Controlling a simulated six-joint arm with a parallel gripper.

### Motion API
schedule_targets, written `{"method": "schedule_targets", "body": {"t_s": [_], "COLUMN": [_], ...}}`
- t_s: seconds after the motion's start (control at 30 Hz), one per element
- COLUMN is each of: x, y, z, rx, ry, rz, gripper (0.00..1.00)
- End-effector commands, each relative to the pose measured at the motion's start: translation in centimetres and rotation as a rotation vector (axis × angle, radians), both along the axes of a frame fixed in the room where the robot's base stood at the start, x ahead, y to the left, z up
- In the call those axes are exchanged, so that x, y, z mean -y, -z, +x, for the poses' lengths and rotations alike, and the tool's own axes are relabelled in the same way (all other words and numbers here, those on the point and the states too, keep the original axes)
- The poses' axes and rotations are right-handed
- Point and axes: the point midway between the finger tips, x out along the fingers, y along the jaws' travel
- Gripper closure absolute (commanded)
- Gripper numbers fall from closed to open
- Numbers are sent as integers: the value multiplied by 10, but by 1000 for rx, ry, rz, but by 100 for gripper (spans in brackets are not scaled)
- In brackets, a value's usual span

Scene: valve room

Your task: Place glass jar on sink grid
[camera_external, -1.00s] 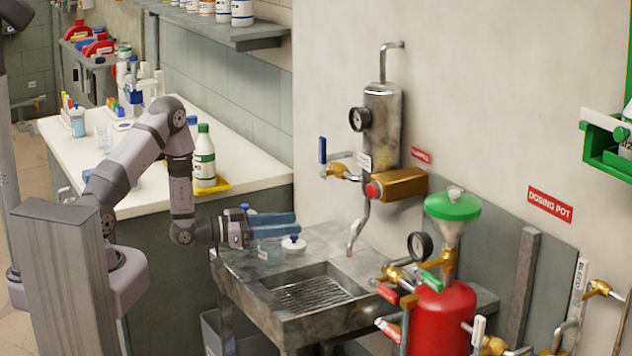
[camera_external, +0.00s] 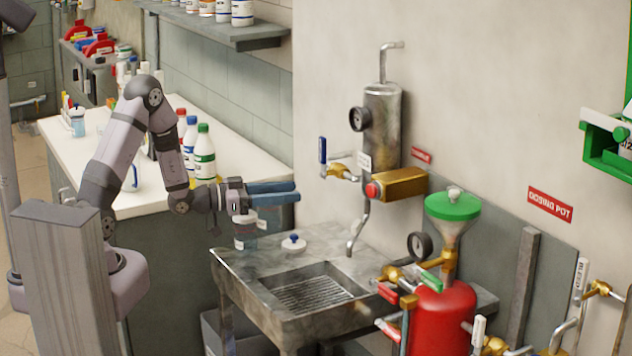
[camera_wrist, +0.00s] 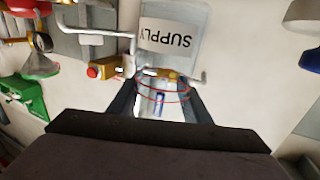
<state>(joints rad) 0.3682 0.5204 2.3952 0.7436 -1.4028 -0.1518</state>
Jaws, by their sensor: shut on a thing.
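My gripper (camera_external: 272,194) is shut on the clear glass jar (camera_external: 268,219), which hangs upright above the sink's left drainboard. In the wrist view the jar (camera_wrist: 165,60) lies between my two fingers, appears upside down, and bears a white label reading SUPPLY. The jar is see-through, so its edges are faint. The sink grid (camera_external: 312,292) lies in the basin, in front and to the right of my gripper, and looks bare.
A white lid with a blue knob (camera_external: 293,243) lies on the drainboard (camera_external: 330,240). A bluish jar (camera_external: 245,235) shows below my wrist. A spout (camera_external: 353,235) hangs behind the basin. A red tank (camera_external: 440,315) with valves stands right. Several bottles (camera_external: 204,150) stand on the counter.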

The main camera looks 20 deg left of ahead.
Motion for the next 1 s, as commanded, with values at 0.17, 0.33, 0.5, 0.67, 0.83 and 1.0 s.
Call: {"method": "schedule_targets", "body": {"t_s": [0.17, 0.33, 0.5, 0.67, 0.83, 1.0], "x": [-6, -30, -83, -151, -211, -249], "y": [-9, -35, -53, -58, -54, -51], "z": [6, 28, 61, 86, 95, 96], "rx": [3, 3, -4, -9, -6, -3], "ry": [-34, -162, -379, -610, -801, -924], "rz": [-3, -3, 0, 4, 6, 4], "gripper": [100, 100, 100, 100, 100, 100]}}
